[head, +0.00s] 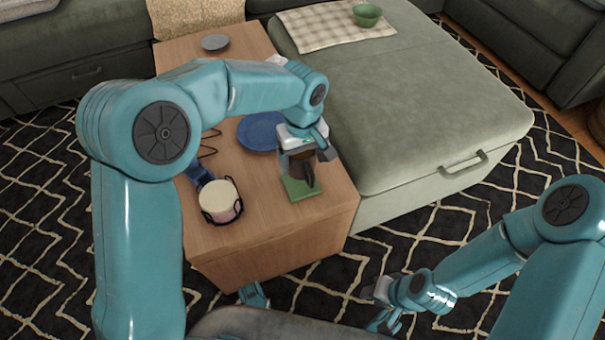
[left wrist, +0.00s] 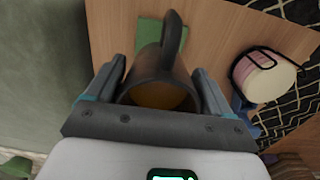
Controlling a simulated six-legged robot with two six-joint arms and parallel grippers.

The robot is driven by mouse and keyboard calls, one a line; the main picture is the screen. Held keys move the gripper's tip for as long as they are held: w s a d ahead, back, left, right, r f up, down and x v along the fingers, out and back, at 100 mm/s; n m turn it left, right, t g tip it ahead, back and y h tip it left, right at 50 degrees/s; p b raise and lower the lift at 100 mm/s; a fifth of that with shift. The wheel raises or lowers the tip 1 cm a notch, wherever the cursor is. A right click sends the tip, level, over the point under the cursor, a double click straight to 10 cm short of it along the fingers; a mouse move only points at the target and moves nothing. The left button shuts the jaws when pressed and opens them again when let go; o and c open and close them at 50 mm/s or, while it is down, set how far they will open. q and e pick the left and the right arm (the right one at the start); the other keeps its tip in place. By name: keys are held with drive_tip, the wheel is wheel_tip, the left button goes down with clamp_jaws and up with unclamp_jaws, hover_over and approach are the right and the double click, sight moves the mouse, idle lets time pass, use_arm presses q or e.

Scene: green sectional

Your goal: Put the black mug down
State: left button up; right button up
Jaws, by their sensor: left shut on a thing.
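The black mug (head: 302,168) is held by my left gripper (head: 307,155) above or on a green square coaster (head: 303,191) near the front right corner of the wooden table. I cannot tell whether its base touches the coaster. In the left wrist view the dark mug (left wrist: 160,78) sits between the two fingers, with its handle pointing away and brownish contents inside. The green coaster (left wrist: 149,32) shows partly behind it. My right gripper (head: 388,305) hangs low over the rug at the lower right, away from the table; its jaw state is unclear.
On the wooden table (head: 245,232), a blue plate (head: 261,132) lies behind the mug and a pale candle in a black wire holder (head: 219,201) stands to its left. A grey dish (head: 215,42) is farther back. A green sofa section (head: 420,105) adjoins the table's right side.

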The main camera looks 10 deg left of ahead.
sight(302, 171)
use_arm(q)
wheel_tip(302, 171, down, 6)
drive_tip(key=shift+r+b, duration=0.25)
drive_tip(key=shift+b, duration=0.8)
drive_tip(key=shift+f, duration=0.1)
drive_tip(key=o, duration=1.2)
drive_tip(key=shift+o, duration=0.2)
drive_tip(key=shift+r, duration=0.3)
wheel_tip(302, 171, up, 12)
drive_tip(key=p, duration=0.4)
drive_tip(key=shift+f+p, duration=0.2)
drive_tip(key=shift+p, duration=0.15)
